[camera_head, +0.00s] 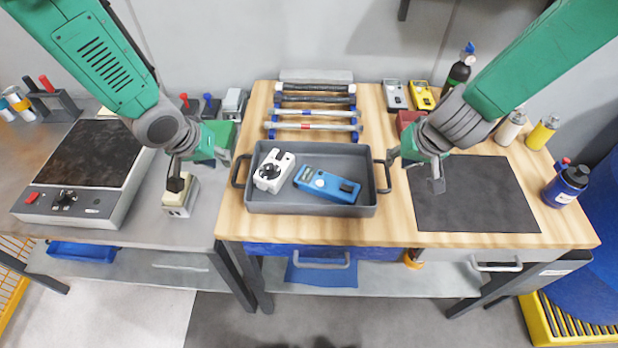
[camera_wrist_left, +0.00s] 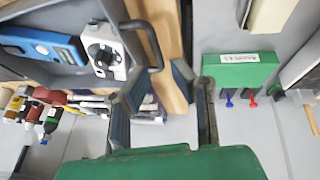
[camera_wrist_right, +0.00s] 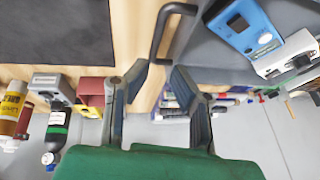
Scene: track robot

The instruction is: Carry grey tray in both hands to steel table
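The grey tray (camera_head: 310,211) sits on the wooden-topped table (camera_head: 390,225) and holds a white device with a dial (camera_head: 273,172) and a blue meter (camera_head: 327,184). Its dark handles are at the left (camera_head: 238,172) and right (camera_head: 384,176) ends. My left gripper (camera_head: 201,167) is open and empty, left of the left handle; that handle shows beyond its fingers in the left wrist view (camera_wrist_left: 152,42). My right gripper (camera_head: 415,171) is open and empty, just right of the right handle, which shows in the right wrist view (camera_wrist_right: 160,30). The steel table (camera_head: 150,217) adjoins on the left.
A hot plate (camera_head: 85,170) fills much of the steel table, with a small beige device (camera_head: 181,195) and a green box (camera_head: 222,133) near its right side. A dark mat (camera_head: 475,200) lies right of the tray. A rack of bars (camera_head: 315,115) stands behind it.

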